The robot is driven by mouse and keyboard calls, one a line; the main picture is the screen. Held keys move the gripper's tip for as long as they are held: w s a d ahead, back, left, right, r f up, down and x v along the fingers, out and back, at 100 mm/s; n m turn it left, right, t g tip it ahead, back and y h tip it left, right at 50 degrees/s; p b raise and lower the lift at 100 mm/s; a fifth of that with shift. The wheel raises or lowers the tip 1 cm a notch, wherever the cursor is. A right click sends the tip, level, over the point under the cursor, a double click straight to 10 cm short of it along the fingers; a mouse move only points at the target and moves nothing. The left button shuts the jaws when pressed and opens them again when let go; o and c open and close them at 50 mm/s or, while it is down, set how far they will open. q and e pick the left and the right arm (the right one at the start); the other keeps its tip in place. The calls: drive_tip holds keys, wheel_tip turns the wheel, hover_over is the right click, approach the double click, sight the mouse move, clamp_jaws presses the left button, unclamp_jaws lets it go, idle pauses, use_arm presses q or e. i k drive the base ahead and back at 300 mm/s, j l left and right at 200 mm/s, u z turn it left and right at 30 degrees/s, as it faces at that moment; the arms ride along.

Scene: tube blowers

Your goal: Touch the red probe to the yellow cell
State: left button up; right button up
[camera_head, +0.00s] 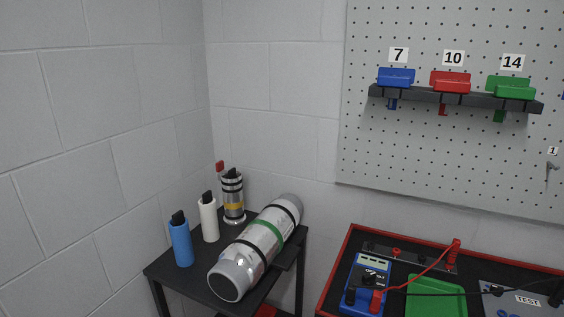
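A red probe or clip (456,245) stands at the upper edge of the tool bench, with a red lead (420,274) running down to a blue multimeter (366,283). I cannot tell whether this red end is the probe tip. No plainly yellow cell shows; the only yellow I see is a band on a silver canister (233,206) on the small black table at the left. Neither of my grippers is in view.
A green tray (436,297) and a black lead (470,293) lie on the red-edged bench (333,271). A pegboard (450,150) hangs behind.

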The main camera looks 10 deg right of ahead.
sight(453, 251)
drive_tip(key=z, duration=1.35)
